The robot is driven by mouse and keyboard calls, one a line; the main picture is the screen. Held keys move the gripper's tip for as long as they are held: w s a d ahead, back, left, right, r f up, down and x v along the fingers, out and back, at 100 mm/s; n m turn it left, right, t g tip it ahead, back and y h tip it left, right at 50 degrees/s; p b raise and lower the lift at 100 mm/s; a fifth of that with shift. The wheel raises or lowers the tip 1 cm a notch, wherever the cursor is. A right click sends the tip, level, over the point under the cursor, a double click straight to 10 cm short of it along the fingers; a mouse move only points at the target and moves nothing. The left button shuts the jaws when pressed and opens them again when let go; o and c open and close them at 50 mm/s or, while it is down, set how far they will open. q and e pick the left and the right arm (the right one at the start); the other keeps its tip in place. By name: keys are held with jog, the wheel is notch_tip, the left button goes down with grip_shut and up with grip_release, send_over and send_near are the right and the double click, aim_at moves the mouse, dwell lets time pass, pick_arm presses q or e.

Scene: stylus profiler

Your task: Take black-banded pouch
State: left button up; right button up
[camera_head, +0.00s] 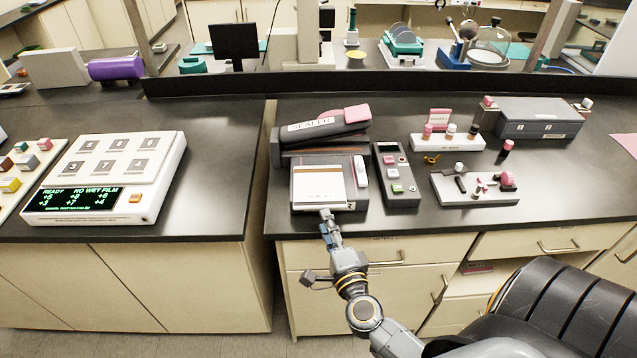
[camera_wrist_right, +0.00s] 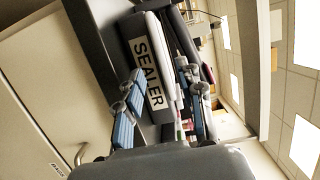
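A white pouch (camera_head: 318,187) lies flat on the front of the sealer (camera_head: 322,132), with a thin orange-brown line across its upper part. I cannot make out a black band on it for certain. My right gripper (camera_head: 327,216) is at the pouch's near edge, at the front of the counter. In the right wrist view its two blue-padded fingers (camera_wrist_right: 160,80) stand apart, with the sealer's label (camera_wrist_right: 149,73) seen between them. I cannot tell whether the fingers touch the pouch. My left gripper is not in view.
A dark control box (camera_head: 396,178) with buttons stands right of the sealer. Further right are a white tray (camera_head: 475,190) with small pieces and a stamp rack (camera_head: 447,142). A display unit (camera_head: 110,175) sits on the left counter, across a gap.

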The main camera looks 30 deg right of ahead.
aim_at(321, 209)
jog(key=p+x, duration=0.1)
jog(key=x, duration=0.4)
jog(key=shift+w+d, duration=0.15)
jog(key=shift+w, duration=0.05)
jog(key=shift+s+r, duration=0.1)
jog(key=shift+c, duration=1.2)
grip_shut()
